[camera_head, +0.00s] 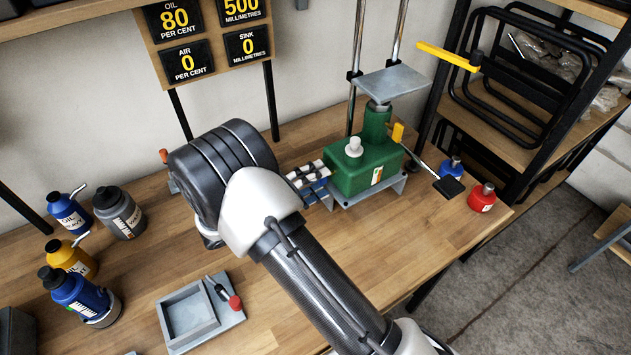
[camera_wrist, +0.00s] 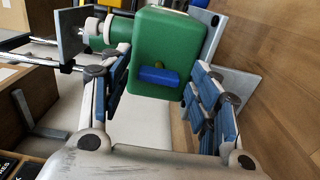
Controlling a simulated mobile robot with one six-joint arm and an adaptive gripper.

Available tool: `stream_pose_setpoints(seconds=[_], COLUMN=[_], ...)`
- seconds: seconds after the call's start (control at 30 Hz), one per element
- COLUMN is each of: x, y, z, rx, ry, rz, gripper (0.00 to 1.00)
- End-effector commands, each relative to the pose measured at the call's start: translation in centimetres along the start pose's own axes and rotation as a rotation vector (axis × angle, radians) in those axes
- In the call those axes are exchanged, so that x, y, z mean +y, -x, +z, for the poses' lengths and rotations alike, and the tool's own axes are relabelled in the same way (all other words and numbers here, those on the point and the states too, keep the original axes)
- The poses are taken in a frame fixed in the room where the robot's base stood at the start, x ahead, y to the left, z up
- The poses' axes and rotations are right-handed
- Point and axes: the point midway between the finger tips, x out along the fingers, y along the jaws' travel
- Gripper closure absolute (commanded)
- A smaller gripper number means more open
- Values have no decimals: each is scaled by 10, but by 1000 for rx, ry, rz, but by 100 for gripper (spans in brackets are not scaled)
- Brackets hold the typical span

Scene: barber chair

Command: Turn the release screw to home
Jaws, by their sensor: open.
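The green pump body (camera_head: 350,178) stands on a grey base on the workbench, with a grey plate on its ram. In the wrist view the green body (camera_wrist: 160,35) fills the upper middle. A blue bar-shaped knob (camera_wrist: 157,75), apparently the release screw, sits on its near face. The bar lies nearly level in that picture, slightly tilted. My gripper (camera_wrist: 163,70) is open, its blue-padded fingers on either side of the knob with gaps visible. In the head view my gripper (camera_head: 313,184) is at the pump's left end, and the knob cannot be made out there.
The gauge board (camera_head: 208,38) reads oil 80, air 0, sink 0. Blue (camera_head: 453,168) and red (camera_head: 482,198) weights or bottles stand right of the pump. Oil bottles (camera_head: 75,258) stand at the left. A grey tray (camera_head: 190,312) lies in front. A yellow-handled lever (camera_head: 445,57) is upper right.

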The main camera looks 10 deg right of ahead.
Motion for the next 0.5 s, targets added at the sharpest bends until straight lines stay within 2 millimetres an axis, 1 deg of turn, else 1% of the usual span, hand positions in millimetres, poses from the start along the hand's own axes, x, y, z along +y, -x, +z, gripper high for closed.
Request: stream_pose_setpoints(seconds=[0.27, 0.33, 0.43, 0.5], x=[0, 0, 0, 0], y=[0, 3, 14, 26], z=[0, 0, -1, -1], rx=[0, 1, 3, 4], ry=[0, 0, 0, 1], rz=[0, 0, 1, 1], gripper=[42, 42, 42, 42])
